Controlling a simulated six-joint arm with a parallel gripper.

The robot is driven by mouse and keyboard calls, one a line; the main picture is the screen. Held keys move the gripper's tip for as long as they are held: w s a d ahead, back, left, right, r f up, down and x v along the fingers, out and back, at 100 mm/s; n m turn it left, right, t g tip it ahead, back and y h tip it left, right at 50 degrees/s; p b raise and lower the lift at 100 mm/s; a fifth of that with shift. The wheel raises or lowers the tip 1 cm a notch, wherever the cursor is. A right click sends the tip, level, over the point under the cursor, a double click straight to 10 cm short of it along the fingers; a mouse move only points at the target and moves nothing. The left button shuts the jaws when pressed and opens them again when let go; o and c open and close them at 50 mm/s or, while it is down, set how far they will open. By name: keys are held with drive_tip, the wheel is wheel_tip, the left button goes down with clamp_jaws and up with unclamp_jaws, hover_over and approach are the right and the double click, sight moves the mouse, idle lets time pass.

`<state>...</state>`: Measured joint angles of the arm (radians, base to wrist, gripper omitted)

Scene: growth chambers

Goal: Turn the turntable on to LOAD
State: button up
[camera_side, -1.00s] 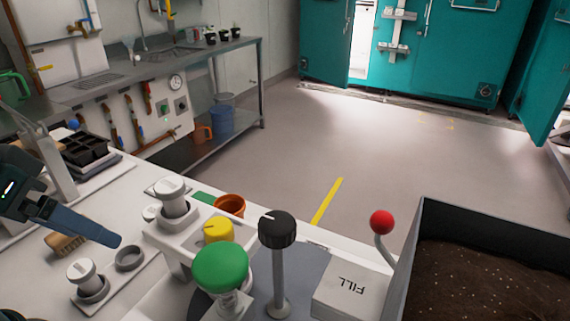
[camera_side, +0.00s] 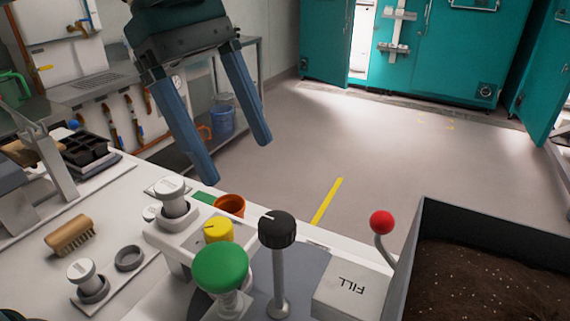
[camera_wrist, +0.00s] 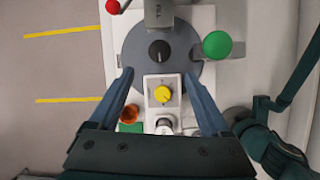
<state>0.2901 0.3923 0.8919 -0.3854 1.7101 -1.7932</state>
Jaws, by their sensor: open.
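The turntable (camera_wrist: 133,52) is a grey disc in the upper middle of the wrist view. It also shows partly in the side view (camera_side: 304,262), behind the knobs. A black knob with a white pointer line (camera_side: 276,228) stands on a post over the disc; it shows from above in the wrist view (camera_wrist: 159,50). A yellow knob (camera_side: 217,229) sits on a white block in front of the disc, also in the wrist view (camera_wrist: 162,94). My gripper (camera_side: 235,162) is open and empty, raised above the bench. In the wrist view its fingers (camera_wrist: 160,75) flank the yellow knob's block. No LOAD mark is readable.
A green mushroom button (camera_side: 220,266) and a white knob (camera_side: 172,193) stand close by. A terracotta pot (camera_side: 230,206) is near the bench edge. A FILL box (camera_side: 350,293), red-ball lever (camera_side: 382,222) and soil bin (camera_side: 402,270) are at right. A brush (camera_side: 70,235) lies left.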

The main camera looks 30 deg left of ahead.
sight(275, 219)
drive_tip(key=shift+g, duration=0.5)
drive_tip(key=shift+w+d+x, duration=0.1)
drive_tip(key=shift+w+x, duration=0.05)
drive_tip(key=shift+x, duration=1.35)
drive_tip(key=shift+w+d+x, duration=0.1)
drive_tip(key=shift+w+x, duration=0.05)
drive_tip(key=shift+x, duration=1.35)
drive_tip(key=shift+w+d+x, duration=0.1)
drive_tip(key=shift+w+x, duration=0.05)
drive_tip(key=shift+x, duration=1.3)
drive_tip(key=shift+r, duration=0.1)
drive_tip(key=shift+m, duration=0.3)
clamp_jaws()
